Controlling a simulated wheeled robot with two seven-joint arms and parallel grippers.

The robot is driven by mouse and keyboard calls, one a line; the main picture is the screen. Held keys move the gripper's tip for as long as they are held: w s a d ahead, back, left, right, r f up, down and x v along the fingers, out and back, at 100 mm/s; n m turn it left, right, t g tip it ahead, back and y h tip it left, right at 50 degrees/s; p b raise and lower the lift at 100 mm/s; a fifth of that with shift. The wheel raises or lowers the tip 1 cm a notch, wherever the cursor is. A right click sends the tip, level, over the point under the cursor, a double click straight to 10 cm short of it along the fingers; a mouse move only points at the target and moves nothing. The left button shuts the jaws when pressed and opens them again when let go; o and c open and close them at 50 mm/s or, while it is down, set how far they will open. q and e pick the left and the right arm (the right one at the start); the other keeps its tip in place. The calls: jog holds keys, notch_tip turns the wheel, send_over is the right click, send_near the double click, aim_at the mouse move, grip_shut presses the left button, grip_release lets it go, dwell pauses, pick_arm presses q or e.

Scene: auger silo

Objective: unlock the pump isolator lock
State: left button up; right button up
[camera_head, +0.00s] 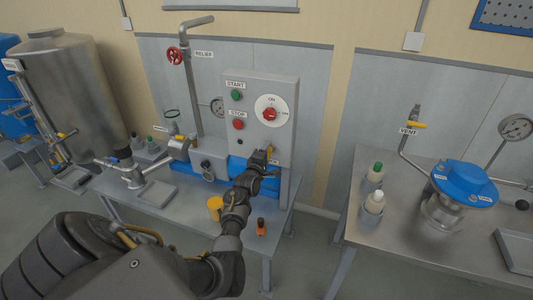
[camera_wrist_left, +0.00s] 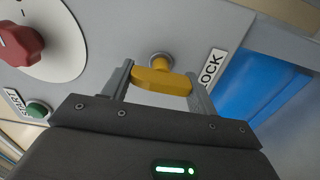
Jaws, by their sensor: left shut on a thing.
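The lock is a yellow key-like handle (camera_wrist_left: 160,82) on a round metal collar in the grey control panel, beside a LOCK label (camera_wrist_left: 212,68). My left gripper (camera_wrist_left: 160,88) has one finger at each end of the yellow handle and is shut on it. In the head view my left gripper (camera_head: 262,162) reaches the lower part of the grey panel (camera_head: 284,95), and the yellow handle (camera_head: 269,151) shows just above it. The red rotary isolator switch (camera_head: 269,114) sits above on a white dial; it also shows in the left wrist view (camera_wrist_left: 18,44). My right gripper is not in view.
The panel also has a green START button (camera_head: 236,96) and a red STOP button (camera_head: 238,124). A blue pump (camera_head: 238,168) stands behind my gripper on the bench. A yellow cup (camera_head: 214,204) and a small orange-brown bottle (camera_head: 260,227) stand near the front edge.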

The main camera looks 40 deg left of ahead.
pick_arm(q)
jog(key=shift+o, duration=0.2)
dwell(0.3)
jog(key=o, duration=1)
jog(key=shift+c, duration=0.2)
jog(key=b+v, duration=0.1)
jog(key=v, duration=0.9)
jog(key=shift+s+d, duration=0.2)
jog(key=shift+s, duration=0.15)
